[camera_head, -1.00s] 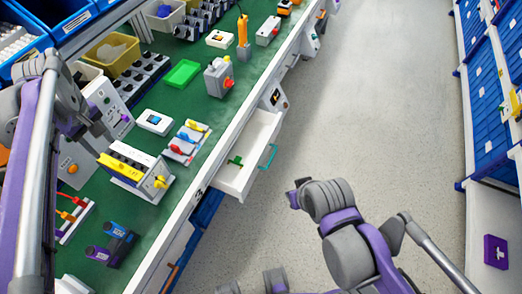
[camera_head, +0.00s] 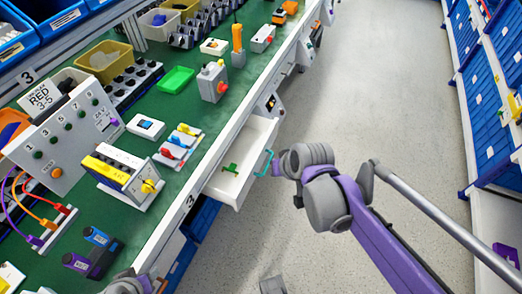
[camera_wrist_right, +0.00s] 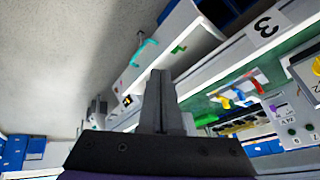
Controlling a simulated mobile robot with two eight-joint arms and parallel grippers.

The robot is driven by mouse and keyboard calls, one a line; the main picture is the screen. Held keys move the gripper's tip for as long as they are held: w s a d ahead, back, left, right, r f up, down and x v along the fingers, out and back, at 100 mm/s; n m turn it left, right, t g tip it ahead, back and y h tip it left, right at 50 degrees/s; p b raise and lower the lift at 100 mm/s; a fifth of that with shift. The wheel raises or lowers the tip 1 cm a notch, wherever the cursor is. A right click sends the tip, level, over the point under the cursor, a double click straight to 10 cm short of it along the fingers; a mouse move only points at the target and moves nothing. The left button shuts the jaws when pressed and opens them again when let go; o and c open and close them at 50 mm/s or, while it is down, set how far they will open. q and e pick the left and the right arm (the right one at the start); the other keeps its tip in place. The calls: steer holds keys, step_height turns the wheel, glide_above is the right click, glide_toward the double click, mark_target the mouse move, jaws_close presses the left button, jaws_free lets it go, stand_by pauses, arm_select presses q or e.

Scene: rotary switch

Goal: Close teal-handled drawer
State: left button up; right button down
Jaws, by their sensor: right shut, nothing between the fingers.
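The drawer (camera_head: 226,188) under the workbench stands open, pulled out over the aisle. Its teal handle (camera_head: 265,163) is on the front, and a small green piece (camera_head: 230,169) lies inside. My right gripper (camera_head: 279,168) is just right of the handle in the head view, partly hidden by my wrist. In the right wrist view, my right gripper (camera_wrist_right: 161,74) is shut and empty, its tips below and right of the teal handle (camera_wrist_right: 143,50). I cannot tell whether they touch. Part of my left arm shows at the bottom left, but its gripper is not in view.
The green bench top (camera_head: 140,203) above the drawer holds switches, a control panel (camera_head: 63,135) and a green tray (camera_head: 176,79). Blue bins (camera_head: 487,117) line a shelf on the right. The grey aisle floor (camera_head: 385,90) is clear.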

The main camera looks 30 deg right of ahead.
steer(key=w+d+f+m+b, duration=0.2)
steer(key=w+d+f+b, duration=0.25)
steer(key=w+d, duration=0.2)
arm_select(q)
steer(key=shift+g, duration=0.3)
steer(key=f+b, duration=0.2)
steer(key=f, duration=0.2)
steer(key=f+b, duration=0.2)
steer(key=f, duration=0.3)
steer(key=f+b, duration=0.2)
steer(key=f, duration=0.3)
steer(key=shift+w, duration=0.25)
steer(key=shift+f, duration=0.1)
arm_select(e)
steer(key=m+t, duration=0.1)
steer(key=m, duration=0.2)
glide_toward(268, 143)
steer(key=shift+a+x, duration=0.1)
steer(key=shift+x, duration=0.9)
steer(key=shift+a+x, duration=0.15)
steer(key=shift+x, duration=0.9)
steer(key=shift+s, duration=0.1)
